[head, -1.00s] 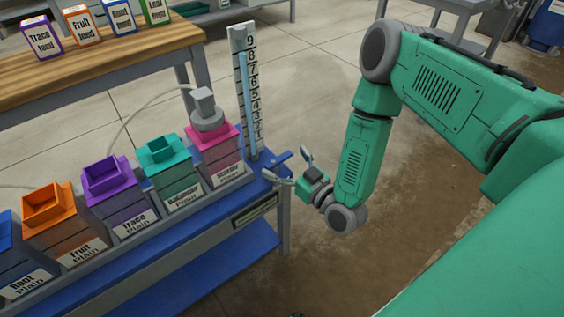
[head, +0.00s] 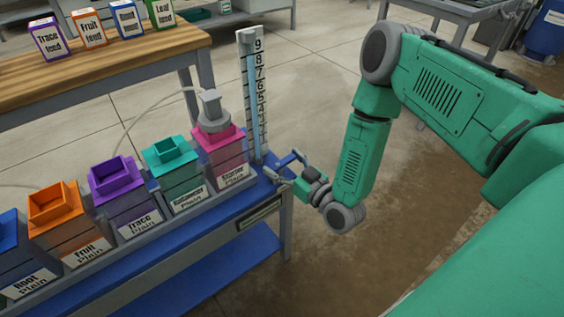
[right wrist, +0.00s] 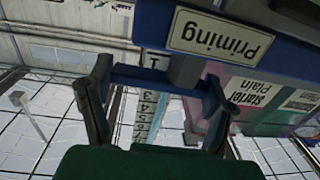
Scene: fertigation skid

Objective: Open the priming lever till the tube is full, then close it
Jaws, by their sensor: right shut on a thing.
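The blue priming lever (head: 289,160) sticks out at the right end of the blue bench, at the foot of the tube. My right gripper (head: 283,166) is shut on it; in the right wrist view the lever's blue bar (right wrist: 155,78) runs between both fingers (right wrist: 158,95), below the Priming plate (right wrist: 220,35). The clear tube (head: 250,105) stands upright beside a numbered scale (head: 262,100). A light blue column shows in it, seeming to reach the upper numbers; its exact top is hard to tell. My left gripper is out of view.
A pink Starter tank (head: 222,153) with a grey cap stands left of the tube. More tanks, teal (head: 175,175), purple (head: 122,200) and orange (head: 62,225), line the bench. A wooden table (head: 120,60) with feed boxes stands behind.

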